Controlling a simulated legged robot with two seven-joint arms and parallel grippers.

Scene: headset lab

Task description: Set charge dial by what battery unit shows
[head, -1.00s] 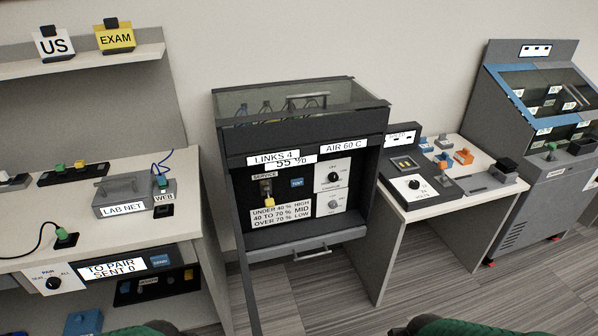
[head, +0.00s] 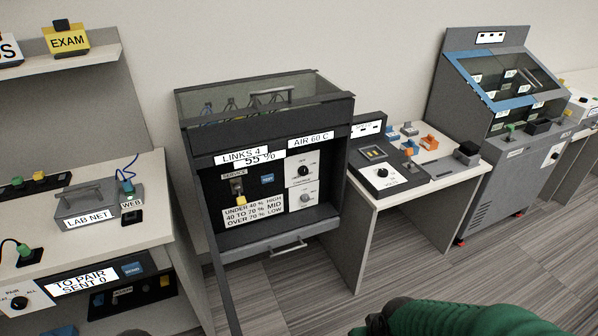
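The dark battery unit (head: 265,150) stands in the middle with its front open. Its labels read LINKS 4, AIR 60 C and 55 % (head: 260,157), the last partly covered. A rule card (head: 254,211) reads under 40 % high, 40 to 70 % mid, over 70 % low. Right of it are an upper black dial (head: 303,169) and a lower grey dial (head: 305,198); their small print and settings are too small to read surely. My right gripper (head: 376,324) shows only as a dark part at the bottom edge, beyond my green arm.
A yellow-tipped service lever (head: 239,195) and blue button (head: 267,179) sit beside the dials. A LAB NET bench (head: 150,225) stands left, a small table (head: 440,183) right. Carpet (head: 300,295) is clear in front.

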